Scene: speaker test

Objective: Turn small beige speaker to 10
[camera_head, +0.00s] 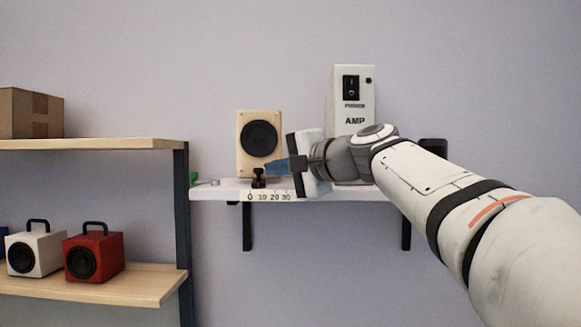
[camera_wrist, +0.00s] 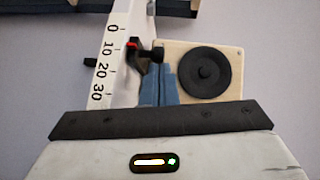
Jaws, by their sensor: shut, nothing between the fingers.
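The small beige speaker (camera_head: 259,141) with its round black cone stands on the white wall shelf; it also shows at the right in the wrist view (camera_wrist: 233,60). In front of it is a black slider knob (camera_head: 258,176) with a red pointer, also in the wrist view (camera_wrist: 140,58). The pointer is close to the 10 mark on the scale (camera_wrist: 106,62) reading 0, 10, 20, 30. My gripper (camera_head: 268,168) has blue fingers, shut and empty. Its tips (camera_wrist: 161,70) are right beside the knob, on its right in the head view; I cannot tell whether they touch.
A white amp (camera_head: 350,90) with a black power switch stands behind my arm. A dark object (camera_head: 433,151) is partly hidden at the right. Wooden shelves at left hold a cardboard box (camera_head: 28,113), a white speaker (camera_head: 36,251) and a red speaker (camera_head: 95,254).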

